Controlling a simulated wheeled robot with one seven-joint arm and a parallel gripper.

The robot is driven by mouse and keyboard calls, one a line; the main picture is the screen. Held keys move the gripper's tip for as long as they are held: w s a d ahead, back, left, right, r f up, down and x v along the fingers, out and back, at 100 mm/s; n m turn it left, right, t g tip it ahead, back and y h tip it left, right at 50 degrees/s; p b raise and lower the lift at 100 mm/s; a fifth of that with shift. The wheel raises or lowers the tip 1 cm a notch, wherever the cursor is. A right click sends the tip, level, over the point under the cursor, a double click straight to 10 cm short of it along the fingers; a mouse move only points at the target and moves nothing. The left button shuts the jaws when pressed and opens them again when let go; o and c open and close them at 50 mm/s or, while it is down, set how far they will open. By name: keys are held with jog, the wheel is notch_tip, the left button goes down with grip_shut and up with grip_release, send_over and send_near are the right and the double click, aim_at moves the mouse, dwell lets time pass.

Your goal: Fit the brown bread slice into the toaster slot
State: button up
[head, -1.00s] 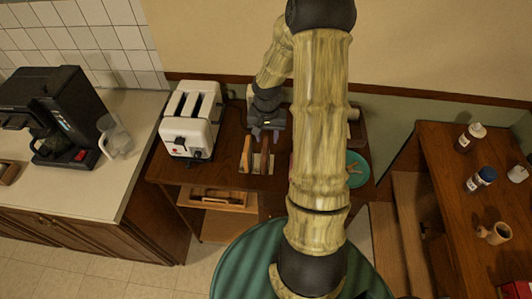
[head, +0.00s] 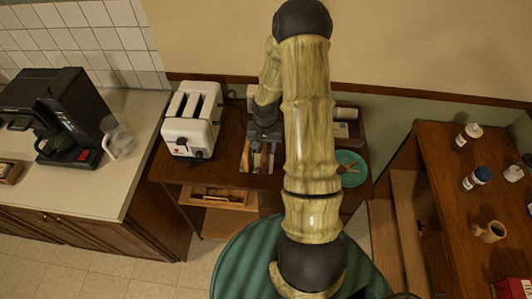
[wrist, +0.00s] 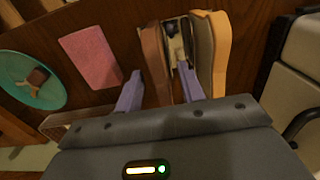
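The white two-slot toaster (head: 193,118) stands on the left of the wooden table; its edge shows at the right of the wrist view (wrist: 295,70). The brown bread slice (wrist: 154,62) stands on edge in a holder beside a paler slice with an orange crust (wrist: 220,55). My gripper (wrist: 160,72) is open above the holder. One finger is left of the brown slice, the other over the gap between the two slices. I cannot tell whether either finger touches the slice. In the head view my gripper (head: 264,143) partly hides the slices.
A teal plate (head: 343,180) with a brown item lies right of my arm. A pink flat block (wrist: 90,55) lies between plate and slices. A coffee maker (head: 60,118) stands on the left counter. Bottles (head: 478,178) stand on the right table.

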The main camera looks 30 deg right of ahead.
dwell(0.4)
grip_shut()
jog(key=shift+r, duration=0.15)
notch_tip(320, 180, up, 10)
jog(key=shift+f+b, duration=0.1)
jog(key=shift+b, duration=1.15)
